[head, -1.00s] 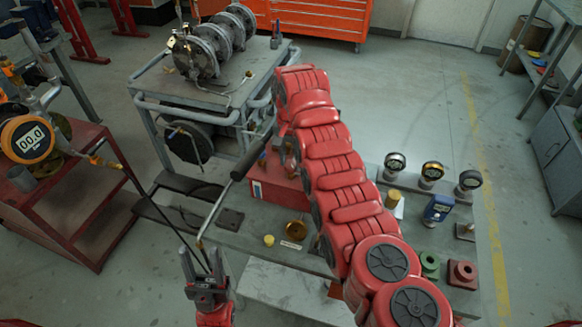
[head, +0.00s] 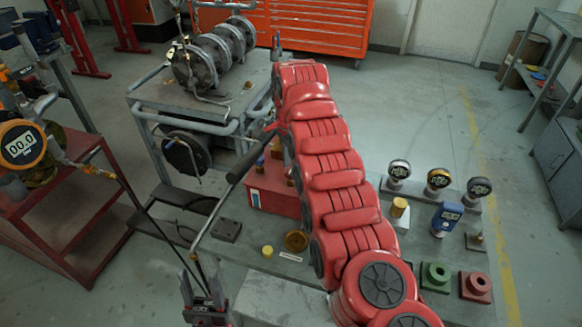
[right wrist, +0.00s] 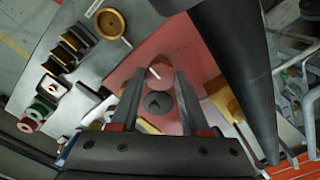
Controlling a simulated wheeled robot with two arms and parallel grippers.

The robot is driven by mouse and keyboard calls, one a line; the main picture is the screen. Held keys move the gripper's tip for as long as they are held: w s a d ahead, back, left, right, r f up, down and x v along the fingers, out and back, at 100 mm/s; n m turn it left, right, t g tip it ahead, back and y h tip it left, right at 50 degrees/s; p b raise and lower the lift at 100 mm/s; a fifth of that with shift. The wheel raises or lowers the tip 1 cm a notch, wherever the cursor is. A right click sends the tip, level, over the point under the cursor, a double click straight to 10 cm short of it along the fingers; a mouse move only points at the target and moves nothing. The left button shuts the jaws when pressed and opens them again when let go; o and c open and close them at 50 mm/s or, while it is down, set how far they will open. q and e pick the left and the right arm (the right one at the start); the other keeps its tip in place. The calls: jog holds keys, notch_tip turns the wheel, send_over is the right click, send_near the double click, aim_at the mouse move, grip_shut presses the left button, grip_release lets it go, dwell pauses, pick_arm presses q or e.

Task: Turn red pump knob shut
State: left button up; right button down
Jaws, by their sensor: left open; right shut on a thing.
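The red pump (head: 268,190) stands on the grey bench, with a long lever that has a black grip (head: 252,158). In the right wrist view, the red pump's top (right wrist: 122,76) carries a round red knob (right wrist: 158,70) with a white mark. My right gripper (right wrist: 160,78) is shut on the red knob, one finger on each side. A dark round part (right wrist: 158,103) lies between the fingers. In the head view my red right arm hides the knob and right gripper. My left gripper (head: 203,298) is open and empty, low at the left near the lever's lower end.
The black lever grip (right wrist: 235,75) passes close beside my right gripper. Several gauges (head: 438,180), a blue meter (head: 446,217), and green (head: 434,276) and red (head: 475,286) blocks stand at the bench's right. A cart with a grey machine (head: 205,55) stands behind.

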dwell(0.4)
jog(key=shift+c, duration=1.9)
grip_release()
jog(key=shift+r, duration=0.45)
notch_tip(320, 180, up, 2)
jog(key=shift+r, duration=0.1)
notch_tip(320, 180, up, 14)
jog(key=p, duration=1.4)
jog(key=shift+r, duration=0.15)
